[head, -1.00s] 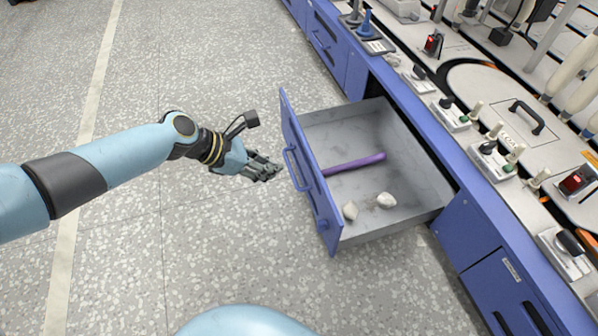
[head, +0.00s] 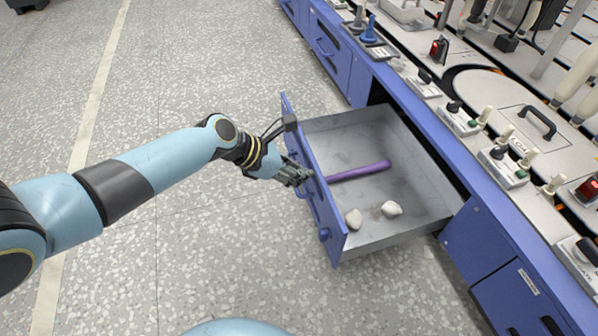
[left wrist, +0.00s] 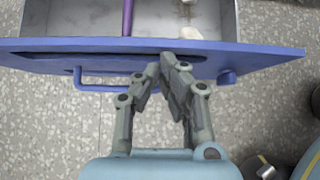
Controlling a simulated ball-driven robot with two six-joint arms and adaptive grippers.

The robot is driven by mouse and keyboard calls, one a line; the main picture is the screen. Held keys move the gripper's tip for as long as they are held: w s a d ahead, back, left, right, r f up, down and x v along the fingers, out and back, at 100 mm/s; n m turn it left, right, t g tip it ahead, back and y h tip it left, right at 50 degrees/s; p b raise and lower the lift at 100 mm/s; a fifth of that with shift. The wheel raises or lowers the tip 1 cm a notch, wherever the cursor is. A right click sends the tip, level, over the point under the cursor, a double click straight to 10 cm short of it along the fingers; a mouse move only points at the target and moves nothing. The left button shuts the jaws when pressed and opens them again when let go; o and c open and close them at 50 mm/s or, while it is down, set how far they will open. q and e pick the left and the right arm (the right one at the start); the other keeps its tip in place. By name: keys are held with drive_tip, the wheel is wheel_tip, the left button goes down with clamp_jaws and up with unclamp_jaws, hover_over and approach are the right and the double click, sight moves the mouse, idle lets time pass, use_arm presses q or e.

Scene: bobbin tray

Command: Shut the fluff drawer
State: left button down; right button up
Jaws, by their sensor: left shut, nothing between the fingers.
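The fluff drawer (head: 415,190) is pulled far out of the blue cabinet in the head view. Its blue front (head: 312,180) with a bar handle and a round knob faces left. Inside lie a purple rod (head: 358,171) and two whitish fluff lumps (head: 391,208). My left gripper (head: 305,180) is shut and empty, its fingertips at the outer face of the drawer front. In the left wrist view the fingertips (left wrist: 165,62) are at the drawer front (left wrist: 250,58), between the handle (left wrist: 105,85) and the knob (left wrist: 227,76). Whether they touch is unclear. My right gripper is not in view.
The blue cabinet (head: 480,240) carries a worktop with switches, a round plate with a black handle (head: 538,122) and spindles on the right. Another shut blue drawer (head: 330,48) is farther back. The speckled floor to the left of the drawer is clear.

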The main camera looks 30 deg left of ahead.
use_arm(q)
drive_tip(key=w+d+b, duration=0.1)
drive_tip(key=w+d, duration=1.5)
drive_tip(key=w, duration=0.3)
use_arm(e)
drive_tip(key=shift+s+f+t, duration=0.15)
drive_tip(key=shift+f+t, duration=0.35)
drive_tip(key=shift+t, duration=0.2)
